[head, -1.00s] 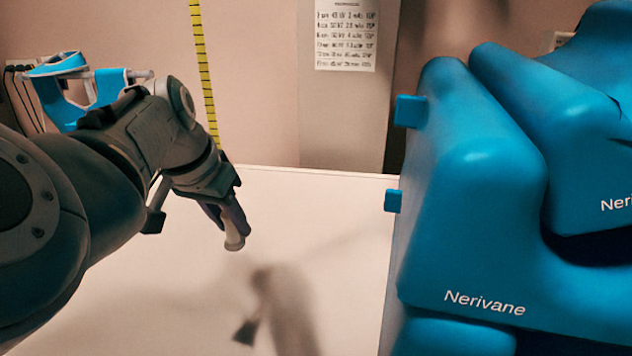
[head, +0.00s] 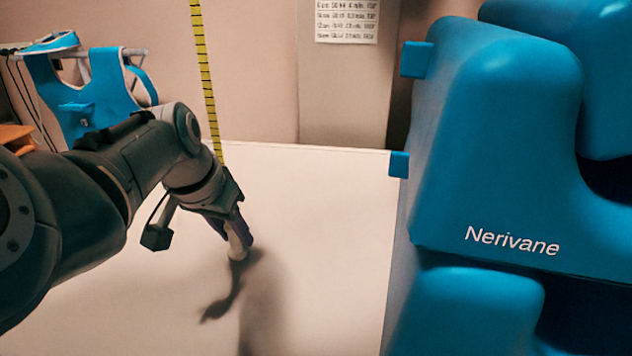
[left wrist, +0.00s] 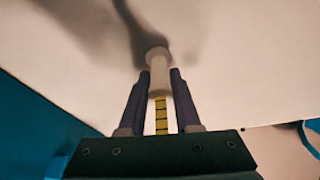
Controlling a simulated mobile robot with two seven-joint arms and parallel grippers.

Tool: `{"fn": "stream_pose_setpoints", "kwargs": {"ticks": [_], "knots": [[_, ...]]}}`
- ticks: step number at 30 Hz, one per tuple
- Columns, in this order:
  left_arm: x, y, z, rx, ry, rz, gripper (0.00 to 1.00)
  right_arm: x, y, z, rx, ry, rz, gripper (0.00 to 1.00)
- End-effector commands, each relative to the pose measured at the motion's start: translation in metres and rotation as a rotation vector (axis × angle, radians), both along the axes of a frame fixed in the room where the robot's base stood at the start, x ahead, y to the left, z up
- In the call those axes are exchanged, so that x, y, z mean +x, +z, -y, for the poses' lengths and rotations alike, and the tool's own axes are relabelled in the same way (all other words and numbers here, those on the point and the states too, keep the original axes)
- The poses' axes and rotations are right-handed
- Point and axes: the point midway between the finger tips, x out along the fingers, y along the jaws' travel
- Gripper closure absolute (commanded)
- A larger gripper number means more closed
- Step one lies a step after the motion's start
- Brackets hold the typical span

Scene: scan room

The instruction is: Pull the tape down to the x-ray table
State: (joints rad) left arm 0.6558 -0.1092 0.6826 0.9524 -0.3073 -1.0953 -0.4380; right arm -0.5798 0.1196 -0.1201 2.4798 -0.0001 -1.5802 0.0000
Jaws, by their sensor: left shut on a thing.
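The yellow tape (head: 203,70) with black marks hangs down from above and passes behind my left wrist. My left gripper (head: 240,240) is shut on the pale handle at the tape's lower end. In the left wrist view the handle (left wrist: 158,72) stands between the two dark fingers, with a short stretch of tape (left wrist: 161,115) below it in the picture. The white x-ray table (head: 330,220) lies under the gripper. The handle's tip is close above the table, near its shadow; I cannot tell whether it touches. My right gripper is not in view.
A blue apron (head: 85,90) hangs on a rail at the back left. A printed chart (head: 346,20) is behind. The table's middle is clear.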

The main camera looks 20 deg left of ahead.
Motion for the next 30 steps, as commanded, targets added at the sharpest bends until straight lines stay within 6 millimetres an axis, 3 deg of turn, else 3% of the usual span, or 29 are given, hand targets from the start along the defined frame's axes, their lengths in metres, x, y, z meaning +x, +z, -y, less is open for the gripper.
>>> {"fn": "stream_pose_setpoints", "kwargs": {"ticks": [9,10,15,24,30], "knots": [[-0.001,-0.003,0.000,0.000,0.001,-0.002,1.00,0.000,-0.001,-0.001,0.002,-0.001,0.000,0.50],[-0.001,-0.003,0.000,0.000,0.001,-0.002,0.66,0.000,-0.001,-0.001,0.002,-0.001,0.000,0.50],[-0.001,-0.002,0.000,0.000,0.001,-0.001,0.47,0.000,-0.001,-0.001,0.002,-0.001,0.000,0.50],[-0.001,0.000,0.000,0.000,0.001,0.000,0.45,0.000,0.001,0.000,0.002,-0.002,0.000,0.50],[-0.009,0.024,0.000,0.002,0.002,0.001,0.45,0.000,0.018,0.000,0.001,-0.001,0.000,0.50]]}}
